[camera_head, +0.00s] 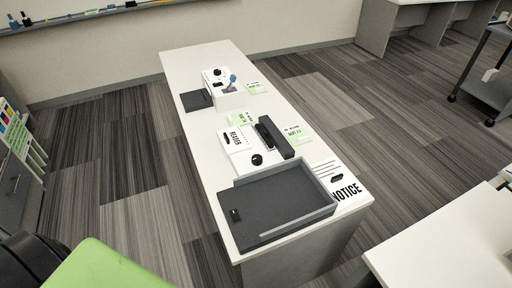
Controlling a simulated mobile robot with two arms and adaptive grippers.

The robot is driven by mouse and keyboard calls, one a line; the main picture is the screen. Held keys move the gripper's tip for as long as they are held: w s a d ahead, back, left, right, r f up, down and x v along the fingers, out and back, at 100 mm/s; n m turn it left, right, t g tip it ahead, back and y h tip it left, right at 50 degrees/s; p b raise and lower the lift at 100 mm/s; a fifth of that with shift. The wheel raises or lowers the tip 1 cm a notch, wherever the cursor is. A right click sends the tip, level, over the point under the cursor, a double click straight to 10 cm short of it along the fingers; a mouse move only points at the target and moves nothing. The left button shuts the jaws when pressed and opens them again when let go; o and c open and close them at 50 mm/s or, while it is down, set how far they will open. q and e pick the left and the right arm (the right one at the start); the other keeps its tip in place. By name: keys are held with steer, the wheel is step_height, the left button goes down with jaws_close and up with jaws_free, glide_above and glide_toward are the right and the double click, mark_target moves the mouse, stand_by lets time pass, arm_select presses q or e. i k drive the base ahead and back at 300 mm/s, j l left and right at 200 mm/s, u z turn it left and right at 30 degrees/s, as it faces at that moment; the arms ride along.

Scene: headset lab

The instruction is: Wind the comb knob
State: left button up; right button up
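A black round knob (257,159) stands on a white panel marked "READER" (237,143) in the middle of the long white table. A dark block-like device (276,138) sits just to the right of that panel. Another black knob (217,72) shows on a white box (232,99) farther back, beside a blue-topped part (232,79). I cannot tell from this view which knob is the comb knob. Neither of my grippers is in view.
A dark grey tray (262,238) fills the table's near end, beside a "NOTICE" sheet (322,170). Green-and-white cards lie near the devices. A dark pad (195,101) lies at the left edge. The far end of the long table (195,56) is bare. Another white table (450,245) stands at right.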

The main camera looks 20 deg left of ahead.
mark_target(257, 159)
steer(key=j+z, duration=0.2)
steer(key=j, duration=0.2)
steer(key=k+j+z, duration=0.2)
steer(key=j, duration=0.2)
steer(key=j+z, duration=0.15)
steer(key=j, duration=0.2)
steer(key=k+j+z, duration=0.2)
steer(key=j, duration=0.15)
